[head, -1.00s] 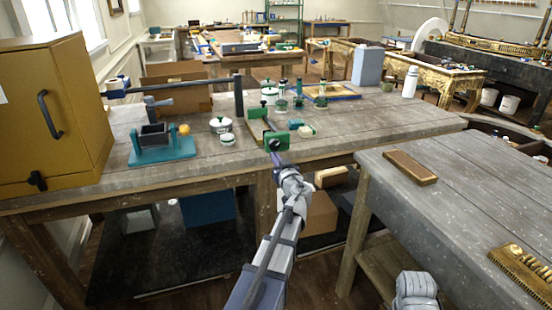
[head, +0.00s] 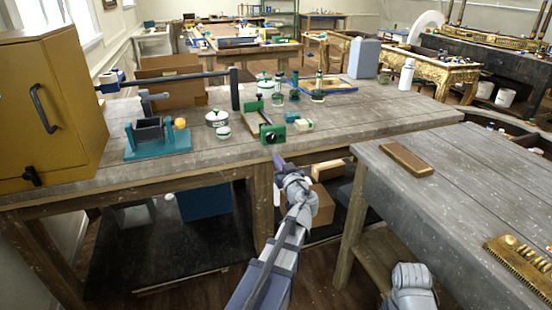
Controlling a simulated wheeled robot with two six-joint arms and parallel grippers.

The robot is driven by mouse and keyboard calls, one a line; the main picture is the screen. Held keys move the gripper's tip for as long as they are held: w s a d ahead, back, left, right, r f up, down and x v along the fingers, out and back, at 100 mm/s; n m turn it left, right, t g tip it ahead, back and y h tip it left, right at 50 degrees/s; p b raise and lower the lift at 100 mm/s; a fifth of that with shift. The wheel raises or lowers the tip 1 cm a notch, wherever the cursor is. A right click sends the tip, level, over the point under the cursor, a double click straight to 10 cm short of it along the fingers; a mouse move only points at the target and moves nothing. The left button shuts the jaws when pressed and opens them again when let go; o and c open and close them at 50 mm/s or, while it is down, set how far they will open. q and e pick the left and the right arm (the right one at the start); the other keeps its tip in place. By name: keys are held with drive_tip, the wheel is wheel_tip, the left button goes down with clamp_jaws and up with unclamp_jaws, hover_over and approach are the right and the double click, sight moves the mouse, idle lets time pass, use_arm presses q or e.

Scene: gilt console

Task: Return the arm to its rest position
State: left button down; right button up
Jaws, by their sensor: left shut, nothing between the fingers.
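My left gripper (head: 277,163) is at the end of the arm that rises from the bottom middle. It is shut and empty, in front of the workbench's (head: 330,130) front edge. A gap separates it from the green clamp-like tool (head: 272,133) on the bench above it in the picture. My right gripper is not in view; only a grey part of my right arm shows at the bottom right.
A yellow cabinet (head: 60,120) and a teal vise-like device (head: 155,140) stand at the bench's left. Small pots, jars and green blocks sit mid-bench. A grey table (head: 470,180) at right bears a wooden block (head: 406,159) and a brush (head: 522,262).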

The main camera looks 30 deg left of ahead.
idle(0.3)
use_arm(q)
drive_tip(key=s+d+f+m+g+h, duration=0.4)
drive_tip(key=s+d+f, duration=0.3)
drive_tip(key=d+f, duration=0.4)
drive_tip(key=s+d+f+m+g+h, duration=0.45)
drive_tip(key=s+d, duration=0.45)
drive_tip(key=d, duration=0.3)
drive_tip(key=s+d+f+m+g+h, duration=0.35)
drive_tip(key=s+d+f+m, duration=0.35)
drive_tip(key=d, duration=0.5)
wheel_tip(320, 180, up, 17)
drive_tip(key=s+n+p, duration=0.1)
drive_tip(key=p, duration=1.5)
drive_tip(key=shift+s+r+n+h+p, duration=0.2)
drive_tip(key=shift+s+n+h+p, duration=0.1)
drive_tip(key=shift+s+n+p, duration=0.1)
